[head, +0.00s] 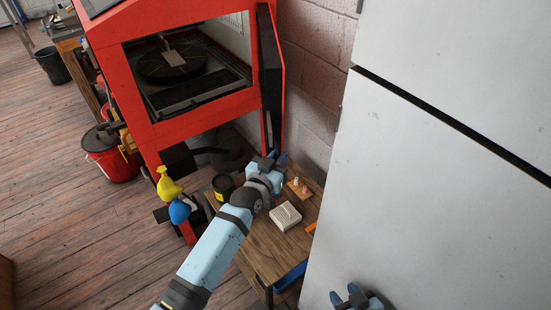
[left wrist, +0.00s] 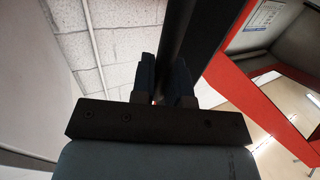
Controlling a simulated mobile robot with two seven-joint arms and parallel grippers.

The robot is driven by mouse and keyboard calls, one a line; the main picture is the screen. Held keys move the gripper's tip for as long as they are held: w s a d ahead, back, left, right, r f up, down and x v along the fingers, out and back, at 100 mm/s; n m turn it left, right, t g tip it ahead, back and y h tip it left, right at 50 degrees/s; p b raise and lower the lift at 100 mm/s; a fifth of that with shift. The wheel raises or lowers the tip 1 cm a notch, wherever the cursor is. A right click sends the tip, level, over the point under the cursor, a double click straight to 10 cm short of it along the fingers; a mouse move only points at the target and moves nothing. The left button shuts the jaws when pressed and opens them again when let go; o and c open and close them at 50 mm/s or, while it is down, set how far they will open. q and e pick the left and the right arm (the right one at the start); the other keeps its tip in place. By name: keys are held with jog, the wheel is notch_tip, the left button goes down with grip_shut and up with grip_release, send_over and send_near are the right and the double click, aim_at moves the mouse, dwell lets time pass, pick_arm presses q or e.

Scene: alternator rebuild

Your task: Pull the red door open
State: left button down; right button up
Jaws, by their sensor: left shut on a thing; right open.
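The red cabinet (head: 183,128) stands at the upper middle of the head view with its front opening uncovered. Its door (head: 270,75), dark on the face and red along the edge, hangs at the right side, swung out and seen nearly edge-on. My left gripper (head: 270,160) is at the lower end of the door. In the left wrist view, my left gripper (left wrist: 162,82) is shut on a dark upright bar (left wrist: 183,35) that looks like the door's handle. The fingers partly hide the grip. My right gripper (head: 350,296) is open and empty at the bottom edge, by the grey cabinet.
A small wooden table (head: 258,245) stands under my left arm, with a black pot (head: 223,187) and a white box (head: 286,216) on it. A tall grey cabinet (head: 430,180) fills the right. A block wall (head: 318,70) is behind the door. Open floor (head: 75,215) lies left.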

pick_arm(q)
jog(key=shift+d, duration=0.15)
dwell(0.4)
jog(key=c, duration=1.4)
grip_release()
jog(key=b+v, duration=0.1)
jog(key=v, duration=1.2)
jog(key=shift+s, duration=0.35)
jog(key=shift+c, duration=0.3)
